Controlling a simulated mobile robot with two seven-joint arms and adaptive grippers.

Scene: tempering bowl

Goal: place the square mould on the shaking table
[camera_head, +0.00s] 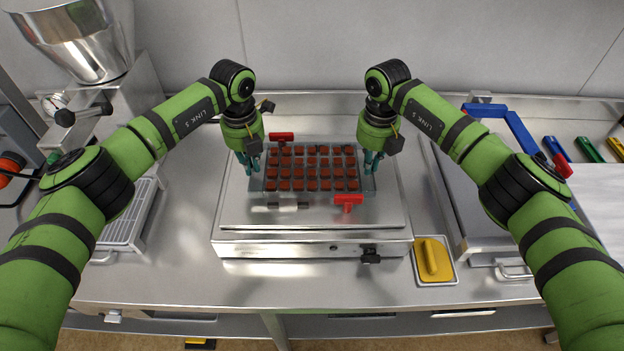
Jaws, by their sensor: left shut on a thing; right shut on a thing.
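The square mould (312,188) is a clear tray with rows of red-brown filled cavities. It is over the middle of the shaking table (312,237), a flat steel box on the counter. From this view I cannot tell whether the mould rests on the table's plate or is held just above it. My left gripper (254,163) is shut on the mould's left edge. My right gripper (371,161) is shut on its right edge. The fingertips are partly hidden against the mould's sides.
Red clamps sit at the plate's back left (281,138) and front right (347,201). A yellow-handled scraper (432,259) lies on a small tray right of the table. A steel machine with a hopper (80,40) stands at left. A blue-handled unit (505,125) is at right.

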